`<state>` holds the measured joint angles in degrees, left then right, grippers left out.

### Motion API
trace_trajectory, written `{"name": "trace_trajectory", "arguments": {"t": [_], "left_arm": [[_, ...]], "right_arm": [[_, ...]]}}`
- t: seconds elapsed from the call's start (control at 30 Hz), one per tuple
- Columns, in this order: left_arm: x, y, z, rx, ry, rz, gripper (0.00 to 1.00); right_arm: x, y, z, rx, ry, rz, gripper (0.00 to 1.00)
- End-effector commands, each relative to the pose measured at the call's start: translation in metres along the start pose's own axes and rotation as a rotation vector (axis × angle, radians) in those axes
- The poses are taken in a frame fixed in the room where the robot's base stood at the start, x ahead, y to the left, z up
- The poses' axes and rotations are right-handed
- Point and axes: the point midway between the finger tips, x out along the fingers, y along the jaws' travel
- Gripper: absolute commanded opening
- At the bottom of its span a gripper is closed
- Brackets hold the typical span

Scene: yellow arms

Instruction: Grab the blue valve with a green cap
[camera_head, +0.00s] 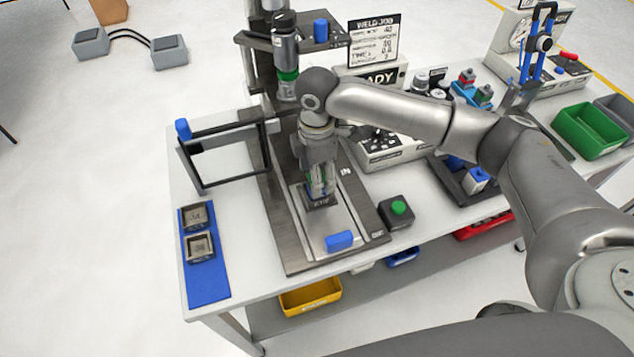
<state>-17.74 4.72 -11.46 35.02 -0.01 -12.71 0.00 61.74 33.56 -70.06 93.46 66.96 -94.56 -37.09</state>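A blue valve with a green cap (483,97) stands at the back right of the workbench, beside a similar blue valve with a red cap (465,79). My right gripper (320,189) points down over the metal fixture plate, well to the left of the valves. Its fingertips are at a small dark block (319,203) in the fixture. I cannot tell whether they grip it. My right arm passes in front of the bench between gripper and valves. My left gripper is not in view.
The workbench (262,288) holds a weld machine column (262,80), a green button box (397,211) and a blue mat (208,288) with two square parts. A dark tray (447,178) and a green bin (590,130) are at the right.

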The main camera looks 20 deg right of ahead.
Motion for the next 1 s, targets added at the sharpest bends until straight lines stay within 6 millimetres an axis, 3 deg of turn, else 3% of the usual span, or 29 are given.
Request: {"name": "trace_trajectory", "arguments": {"t": [0.2, 0.5, 0.87, 1.0], "left_arm": [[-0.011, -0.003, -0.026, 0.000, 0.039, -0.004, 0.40], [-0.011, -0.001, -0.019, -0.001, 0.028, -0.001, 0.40], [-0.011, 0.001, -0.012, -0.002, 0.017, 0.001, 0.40], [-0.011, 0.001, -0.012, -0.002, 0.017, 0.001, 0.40]], "right_arm": [[0.028, 0.001, 0.000, -0.001, -0.001, 0.000, 0.61], [0.033, 0.001, 0.000, -0.001, 0.000, 0.002, 0.59], [0.032, 0.001, 0.000, -0.001, 0.000, 0.002, 0.13], [0.032, 0.001, 0.000, -0.001, 0.000, 0.002, 0.10]]}}
